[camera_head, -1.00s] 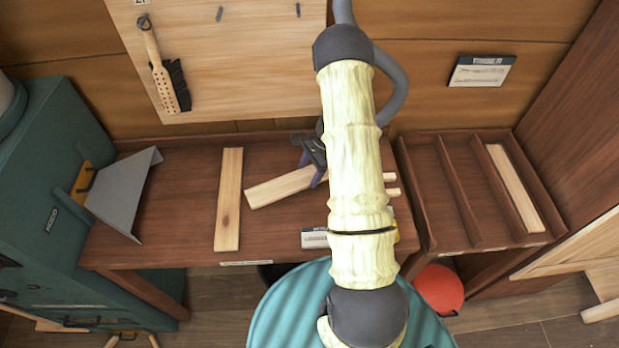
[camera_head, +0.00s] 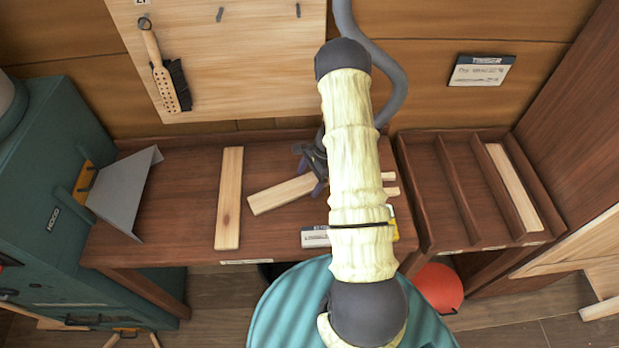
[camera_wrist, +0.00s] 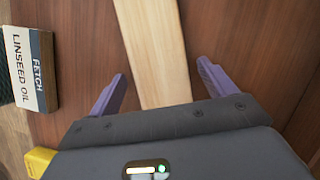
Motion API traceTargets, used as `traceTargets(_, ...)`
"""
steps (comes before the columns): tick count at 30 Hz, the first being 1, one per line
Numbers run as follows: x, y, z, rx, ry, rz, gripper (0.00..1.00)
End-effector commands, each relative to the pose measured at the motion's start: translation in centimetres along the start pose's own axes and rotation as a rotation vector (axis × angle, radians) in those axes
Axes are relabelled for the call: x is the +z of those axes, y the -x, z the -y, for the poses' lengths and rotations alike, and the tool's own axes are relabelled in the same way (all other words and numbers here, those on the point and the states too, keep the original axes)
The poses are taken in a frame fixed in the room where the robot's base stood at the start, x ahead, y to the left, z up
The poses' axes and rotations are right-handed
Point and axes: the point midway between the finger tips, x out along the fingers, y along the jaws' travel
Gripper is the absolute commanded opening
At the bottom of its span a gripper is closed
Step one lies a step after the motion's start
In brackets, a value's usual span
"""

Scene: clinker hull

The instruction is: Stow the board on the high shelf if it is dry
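A pale board (camera_head: 282,194) lies at a slant on the brown bench, its right part hidden behind my arm. In the wrist view the board (camera_wrist: 155,45) runs between my two purple fingers, with gaps on both sides. My gripper (camera_wrist: 162,88) is open over it; in the head view my gripper (camera_head: 315,165) is partly hidden at the arm's left edge. A second, longer board (camera_head: 229,198) lies to the left on the bench. Whether either board is dry cannot be told. A high shelf cannot be made out.
A linseed oil box (camera_wrist: 28,70) stands near the board. A yellow item (camera_wrist: 40,162) is beside my gripper. A slotted rack (camera_head: 455,190) at right holds a pale board (camera_head: 514,188). A grey bent sheet (camera_head: 125,195) is at left. A brush (camera_head: 160,75) hangs on the wall panel.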

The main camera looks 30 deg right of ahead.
Motion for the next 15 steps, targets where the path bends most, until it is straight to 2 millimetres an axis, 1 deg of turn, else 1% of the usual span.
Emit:
traceTargets(6,0.0,0.1,0.0,0.0,0.0,0.0,0.83)
traceTargets(10,0.1,0.5,0.0,-0.001,0.0,-0.001,0.83)
traceTargets(13,0.0,1.4,0.1,-0.002,0.002,-0.002,0.83)
traceTargets(15,0.0,2.4,0.1,-0.003,0.002,-0.002,0.83)
